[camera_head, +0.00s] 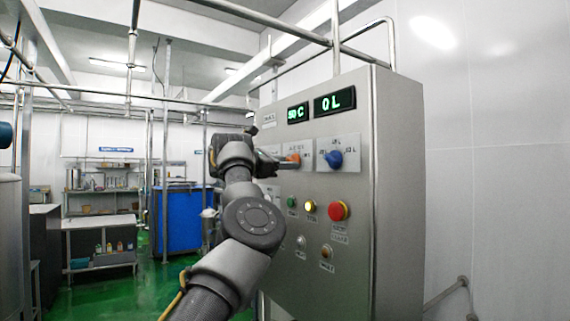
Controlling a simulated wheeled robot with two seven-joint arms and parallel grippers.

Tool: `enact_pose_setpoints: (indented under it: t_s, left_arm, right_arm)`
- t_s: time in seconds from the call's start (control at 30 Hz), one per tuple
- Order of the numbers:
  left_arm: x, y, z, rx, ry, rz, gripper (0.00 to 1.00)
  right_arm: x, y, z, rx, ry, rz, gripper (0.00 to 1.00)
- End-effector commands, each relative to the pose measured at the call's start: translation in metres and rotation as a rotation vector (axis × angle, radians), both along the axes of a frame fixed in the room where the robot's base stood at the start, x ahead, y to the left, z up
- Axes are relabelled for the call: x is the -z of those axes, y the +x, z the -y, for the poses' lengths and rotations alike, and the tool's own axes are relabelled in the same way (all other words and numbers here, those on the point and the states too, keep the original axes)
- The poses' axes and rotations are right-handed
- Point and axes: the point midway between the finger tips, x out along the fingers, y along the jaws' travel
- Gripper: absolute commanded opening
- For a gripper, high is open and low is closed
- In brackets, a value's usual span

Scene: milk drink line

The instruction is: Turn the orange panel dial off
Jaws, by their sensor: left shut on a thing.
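The orange panel dial (293,158) sits on a pale plate on the front of the grey control panel (345,251), below the green displays. Which mark the dial points at cannot be told. The display above it (297,113) seems to read 50 C, though its digits are partly unclear. My right gripper is not in view.
A blue dial (333,159) is close to the right of the orange one, under a display (335,102) reading 0 L. Below are a red button (339,210), a lit yellow button (310,206) and a green button (291,202). A blue tank (178,220) stands behind at left.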

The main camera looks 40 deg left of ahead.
Motion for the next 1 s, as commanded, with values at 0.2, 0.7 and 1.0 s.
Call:
enact_pose_setpoints:
  t_s: [0.2,0.7,1.0]
  left_arm:
    - [-0.003,-0.001,0.000,-0.002,0.001,0.004,0.51]
    - [0.003,-0.015,-0.006,-0.004,0.003,0.001,0.59]
    - [0.006,-0.069,-0.023,-0.006,0.004,0.004,0.59]
  right_arm:
    - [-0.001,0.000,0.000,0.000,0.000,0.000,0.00]
    - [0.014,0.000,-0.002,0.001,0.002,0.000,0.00]
    - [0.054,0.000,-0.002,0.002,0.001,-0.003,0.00]
